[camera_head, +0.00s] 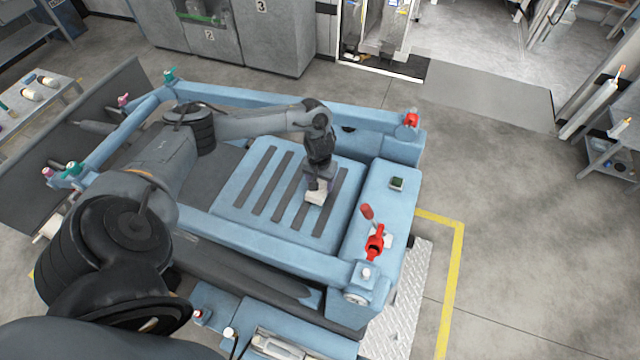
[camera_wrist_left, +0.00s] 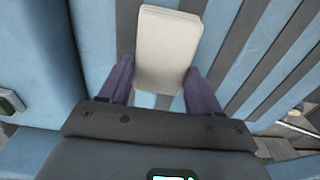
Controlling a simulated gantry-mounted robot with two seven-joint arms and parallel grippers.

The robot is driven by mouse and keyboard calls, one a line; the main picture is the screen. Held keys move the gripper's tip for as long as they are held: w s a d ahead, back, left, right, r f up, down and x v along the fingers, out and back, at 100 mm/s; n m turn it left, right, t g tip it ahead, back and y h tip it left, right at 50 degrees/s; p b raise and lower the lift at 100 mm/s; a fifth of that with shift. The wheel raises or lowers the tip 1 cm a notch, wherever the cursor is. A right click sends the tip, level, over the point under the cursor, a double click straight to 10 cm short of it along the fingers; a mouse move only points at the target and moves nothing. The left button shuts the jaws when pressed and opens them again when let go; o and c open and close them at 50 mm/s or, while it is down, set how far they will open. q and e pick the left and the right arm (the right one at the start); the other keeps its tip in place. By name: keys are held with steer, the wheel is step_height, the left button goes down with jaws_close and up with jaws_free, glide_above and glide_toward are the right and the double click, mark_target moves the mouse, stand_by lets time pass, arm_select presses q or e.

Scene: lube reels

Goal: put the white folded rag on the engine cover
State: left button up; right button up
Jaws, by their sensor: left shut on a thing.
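The white folded rag (camera_head: 316,197) is over the right part of the light-blue slatted engine cover (camera_head: 259,222). My left gripper (camera_head: 317,186) reaches down to it from above. In the left wrist view the rag (camera_wrist_left: 167,50) sits between the two purple-grey fingers of my left gripper (camera_wrist_left: 158,88), which are shut on it. The blue and dark slats of the cover (camera_wrist_left: 222,50) show behind the rag. I cannot tell whether the rag touches the cover. My right gripper is not in view.
A blue frame rail (camera_head: 270,248) runs along the near side of the cover. A blue side box to the right carries a red handle (camera_head: 375,242) and a small green-topped device (camera_head: 397,183). The left part of the cover is clear.

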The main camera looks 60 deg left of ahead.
mark_target(320, 184)
arm_select(q)
steer(key=shift+f, duration=0.95)
steer(key=shift+f, duration=0.2)
steer(key=o, duration=0.9)
steer(key=shift+r, duration=0.1)
steer(key=shift+r, duration=0.25)
step_height(320, 184, up, 12)
steer(key=shift+s+d+f+p, duration=0.1)
steer(key=shift+s+d+p, duration=0.05)
steer(key=shift+p, duration=1.1)
